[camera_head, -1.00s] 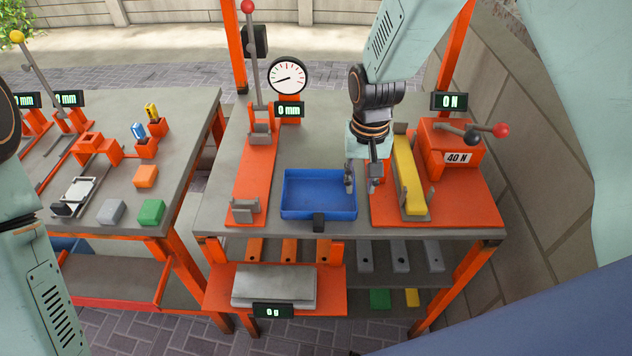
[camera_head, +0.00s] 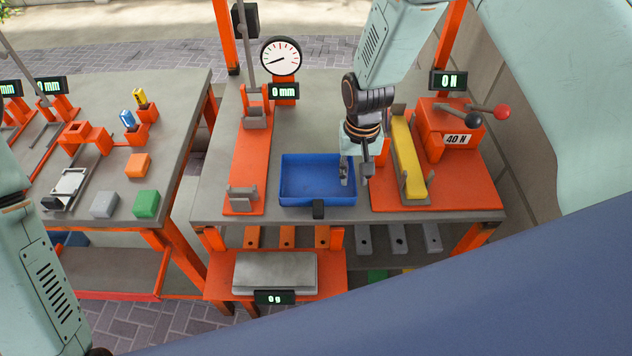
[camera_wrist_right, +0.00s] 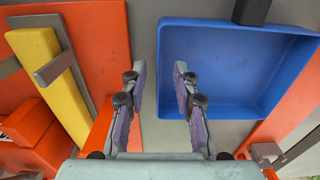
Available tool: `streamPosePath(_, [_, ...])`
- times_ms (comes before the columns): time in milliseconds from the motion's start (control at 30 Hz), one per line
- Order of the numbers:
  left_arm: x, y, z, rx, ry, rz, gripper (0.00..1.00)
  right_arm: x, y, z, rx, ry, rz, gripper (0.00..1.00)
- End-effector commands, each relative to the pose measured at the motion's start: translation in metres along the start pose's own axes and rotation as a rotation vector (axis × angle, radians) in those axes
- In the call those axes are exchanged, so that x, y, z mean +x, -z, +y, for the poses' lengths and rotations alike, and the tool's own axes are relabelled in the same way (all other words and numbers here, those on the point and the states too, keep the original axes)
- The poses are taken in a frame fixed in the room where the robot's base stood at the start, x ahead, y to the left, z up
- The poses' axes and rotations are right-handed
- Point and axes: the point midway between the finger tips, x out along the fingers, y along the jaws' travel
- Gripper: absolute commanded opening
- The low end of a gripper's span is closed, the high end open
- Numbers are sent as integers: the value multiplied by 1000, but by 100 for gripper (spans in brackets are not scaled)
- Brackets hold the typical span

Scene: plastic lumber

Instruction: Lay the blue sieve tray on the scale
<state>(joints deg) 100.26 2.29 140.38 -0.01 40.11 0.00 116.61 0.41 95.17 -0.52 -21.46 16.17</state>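The blue sieve tray (camera_head: 318,187), a shallow rectangular tray with a dark grip at its front, lies flat on the right-hand table. It also shows in the right wrist view (camera_wrist_right: 235,65). My right gripper (camera_head: 355,174) is open at the tray's right side. In the right wrist view the gripper (camera_wrist_right: 160,90) has one finger over the tray's inside and one outside, with the side wall between them; contact cannot be told. The scale (camera_head: 275,272) is a grey plate on a low orange shelf, empty, its display reading 0 g. My left gripper is out of view.
An orange fixture with a yellow bar (camera_head: 408,160) stands close right of the tray. An orange gauge stand (camera_head: 253,165) stands left of it. Orange and grey strips hang under the tabletop, above and beside the scale. The left table (camera_head: 115,165) holds small blocks.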

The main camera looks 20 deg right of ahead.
Motion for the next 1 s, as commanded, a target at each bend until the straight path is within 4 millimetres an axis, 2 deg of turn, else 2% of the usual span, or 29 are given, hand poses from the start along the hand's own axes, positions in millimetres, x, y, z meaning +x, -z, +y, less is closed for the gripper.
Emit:
streamPosePath(267, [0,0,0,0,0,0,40,5,2,-1,0,0,1,29])
streamPosePath(633, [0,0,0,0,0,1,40,5,3,-1,0,0,0,0])
streamPosePath(1000, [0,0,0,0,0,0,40,4,3,-1,0,0,0,0])
